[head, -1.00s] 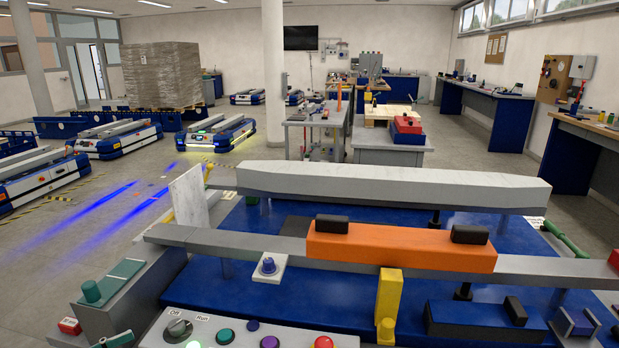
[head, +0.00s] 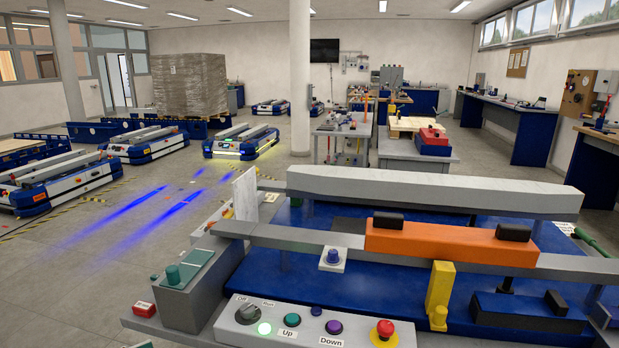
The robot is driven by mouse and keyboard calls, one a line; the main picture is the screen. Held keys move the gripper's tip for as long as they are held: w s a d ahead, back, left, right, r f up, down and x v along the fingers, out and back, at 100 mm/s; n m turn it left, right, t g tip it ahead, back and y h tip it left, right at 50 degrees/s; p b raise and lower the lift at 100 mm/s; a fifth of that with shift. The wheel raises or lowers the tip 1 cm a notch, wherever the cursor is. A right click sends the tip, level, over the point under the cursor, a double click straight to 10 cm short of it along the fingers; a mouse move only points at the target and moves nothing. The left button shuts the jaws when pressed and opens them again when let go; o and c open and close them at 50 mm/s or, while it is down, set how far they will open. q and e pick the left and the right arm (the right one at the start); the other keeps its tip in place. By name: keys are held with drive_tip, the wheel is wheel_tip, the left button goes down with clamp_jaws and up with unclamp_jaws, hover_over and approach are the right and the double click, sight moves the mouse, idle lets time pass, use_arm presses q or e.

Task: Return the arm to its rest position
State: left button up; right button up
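Neither of my arms nor grippers shows in the head view. A lift cart with a blue deck (head: 300,284) stands close in front. A long white-grey beam (head: 430,190) lies across its back. A grey bar with an orange block (head: 450,242) and a yellow bracket (head: 440,290) runs across its front.
Several low carts (head: 240,141) and a wrapped pallet load (head: 192,84) stand farther back left. Workbenches (head: 505,115) line the right wall. The grey floor (head: 110,255) at left is mostly open.

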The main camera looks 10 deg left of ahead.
use_arm(q)
drive_tip(key=s+d+f+n+y+p, duration=0.1)
drive_tip(key=s+d+f+y, duration=0.2)
drive_tip(key=s+d+f, duration=0.2)
drive_tip(key=s+d+f+n+g+y+p, duration=0.1)
drive_tip(key=s+d+f+n+y, duration=0.1)
drive_tip(key=s+d, duration=0.4)
drive_tip(key=s+d+f+n+g+y+p, duration=0.1)
drive_tip(key=s+d+f+y, duration=0.4)
drive_tip(key=d, duration=0.9)
wheel_tip(320, 180, down, 3)
drive_tip(key=shift+s+r+n, duration=0.2)
drive_tip(key=shift+s+n, duration=0.2)
drive_tip(key=shift+s, duration=0.25)
use_arm(e)
wheel_tip(320, 180, up, 2)
drive_tip(key=shift+a+r, duration=0.1)
drive_tip(key=shift+a, duration=0.05)
drive_tip(key=shift+w+r, duration=0.15)
